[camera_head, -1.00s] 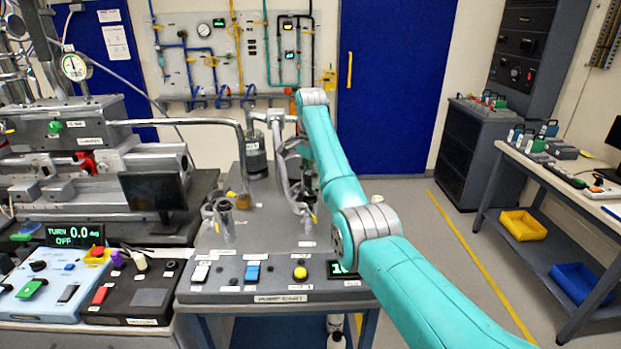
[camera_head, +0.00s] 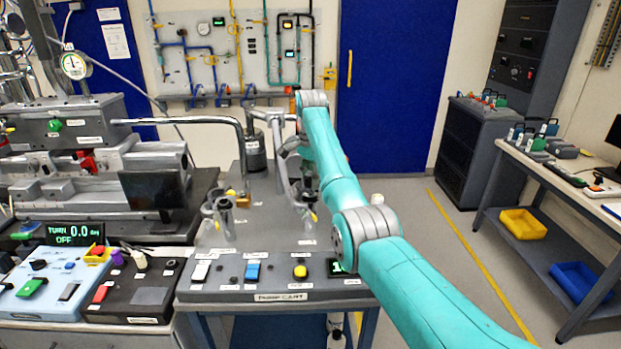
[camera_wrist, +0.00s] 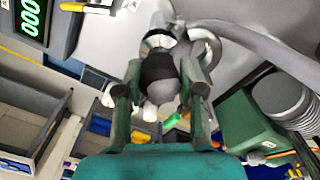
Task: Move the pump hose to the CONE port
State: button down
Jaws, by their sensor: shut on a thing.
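In the wrist view, the two fingers of my gripper (camera_wrist: 160,92) are shut around the dark grey end piece of the pump hose (camera_wrist: 160,72), which has a black collar. Its tip is beside a shiny metal ring. A grey hose (camera_wrist: 262,50) curves away to the right. In the head view, my gripper is mostly hidden by my teal arm, above the right part of the pump cart (camera_head: 265,240). Metal ports (camera_head: 222,208) stand to the left. The labels are too small to tell which is CONE.
A silver pipe (camera_head: 180,120) arches from the bench onto the cart. A cylindrical vessel (camera_head: 256,153) stands at the back. The cart's front panel has buttons and a display (camera_head: 338,268). A monitor (camera_head: 155,190) stands left. Floor to the right is clear.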

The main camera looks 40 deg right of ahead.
jog(key=shift+f, duration=0.1)
jog(key=c, duration=0.6)
grip_release()
jog(key=shift+c, duration=0.2)
